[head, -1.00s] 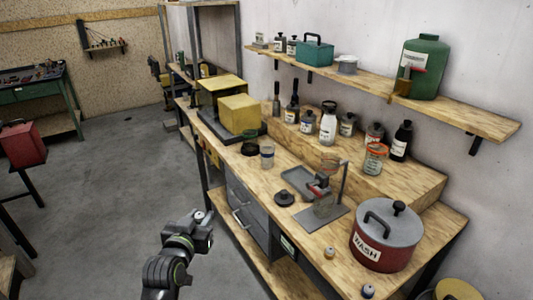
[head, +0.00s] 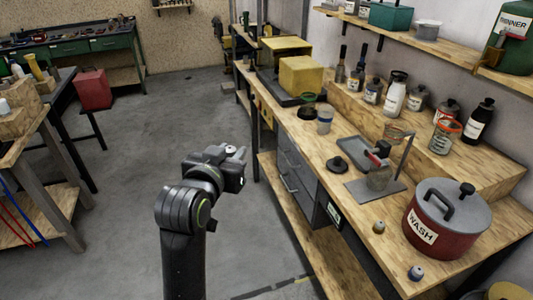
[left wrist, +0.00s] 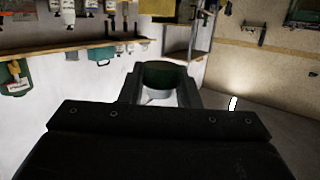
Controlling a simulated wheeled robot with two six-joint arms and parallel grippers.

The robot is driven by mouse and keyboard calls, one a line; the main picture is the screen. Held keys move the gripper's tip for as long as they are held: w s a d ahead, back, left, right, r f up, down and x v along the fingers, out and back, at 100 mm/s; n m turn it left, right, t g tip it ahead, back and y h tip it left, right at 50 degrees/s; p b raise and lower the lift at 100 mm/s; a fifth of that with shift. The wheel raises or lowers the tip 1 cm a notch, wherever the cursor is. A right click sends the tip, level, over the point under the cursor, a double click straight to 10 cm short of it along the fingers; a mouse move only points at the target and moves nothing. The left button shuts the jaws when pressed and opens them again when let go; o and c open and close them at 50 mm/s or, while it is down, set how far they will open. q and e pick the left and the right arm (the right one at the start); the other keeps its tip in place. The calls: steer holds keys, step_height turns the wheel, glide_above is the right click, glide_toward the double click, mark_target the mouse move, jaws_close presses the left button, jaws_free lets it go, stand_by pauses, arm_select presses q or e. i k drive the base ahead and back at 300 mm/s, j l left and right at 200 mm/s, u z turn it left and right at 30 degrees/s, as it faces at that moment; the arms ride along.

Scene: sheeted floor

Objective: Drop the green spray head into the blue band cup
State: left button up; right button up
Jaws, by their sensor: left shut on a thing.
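My left gripper (head: 238,158) is over the open floor, left of the workbench and apart from it. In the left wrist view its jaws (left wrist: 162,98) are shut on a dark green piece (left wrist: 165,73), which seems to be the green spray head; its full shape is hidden. In the head view the held piece cannot be made out. The blue band cup (head: 324,121), clear with a blue band, stands upright on the bench, right of and beyond the gripper. My right gripper is not in view.
Beside the cup stands a dark green-rimmed container (head: 306,111). Yellow boxes (head: 300,76) are behind it. A black lid (head: 337,164), a metal stand (head: 375,188) and a red WASH pot (head: 447,220) are nearer on the workbench (head: 345,208). The floor (head: 190,115) is clear.

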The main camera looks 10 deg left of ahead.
mark_target(322, 132)
steer(key=i+j+z, duration=0.1)
steer(key=z, duration=0.3)
steer(key=i+j+z, duration=0.15)
steer(key=z, duration=0.25)
steer(key=i+j+z, duration=0.1)
steer(key=j, duration=0.25)
steer(key=i+j, duration=0.25)
steer(key=i+j+z, duration=0.15)
steer(key=j, duration=0.25)
steer(key=i+j, duration=0.15)
steer(key=j, duration=0.2)
steer(key=i+j+z, duration=0.15)
steer(key=j, duration=0.25)
steer(key=i+j, duration=0.15)
steer(key=j, duration=0.2)
steer(key=z, duration=0.05)
